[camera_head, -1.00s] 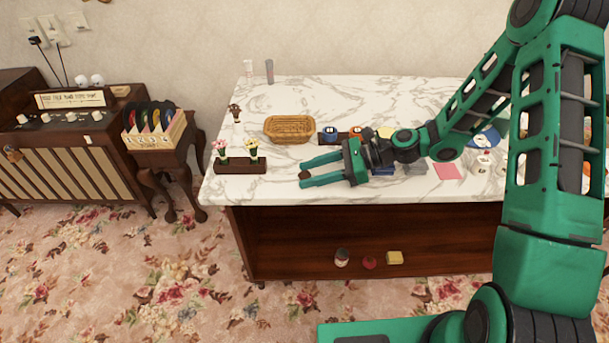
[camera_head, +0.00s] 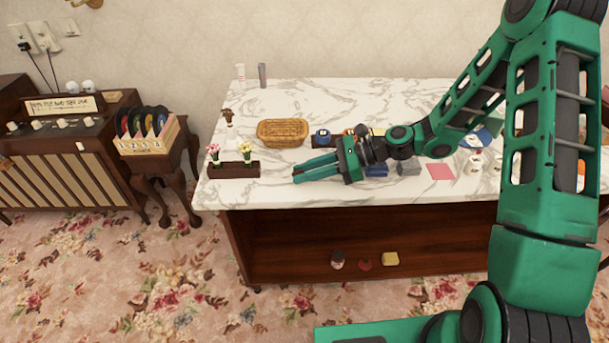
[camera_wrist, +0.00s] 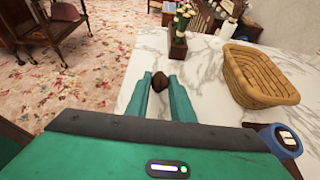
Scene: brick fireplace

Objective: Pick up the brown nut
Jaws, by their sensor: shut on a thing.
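The brown nut (camera_wrist: 159,82) shows in the wrist view between the tips of my gripper's two green fingers. It is small, dark brown and rounded. My gripper (camera_wrist: 160,88) is shut on it, with a finger on either side. In the head view my gripper (camera_head: 315,167) is low over the front left part of the white marble counter (camera_head: 380,97), fingers pointing left. The nut is hidden behind the fingers there. I cannot tell whether it touches the counter.
A dark planter with flowers (camera_head: 234,170) stands left of my fingertips. A wicker basket (camera_head: 282,133) sits behind my gripper. Blue (camera_head: 376,171) and grey blocks (camera_head: 408,168) and a pink square (camera_head: 440,172) lie to the right. Bare marble surrounds the fingers.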

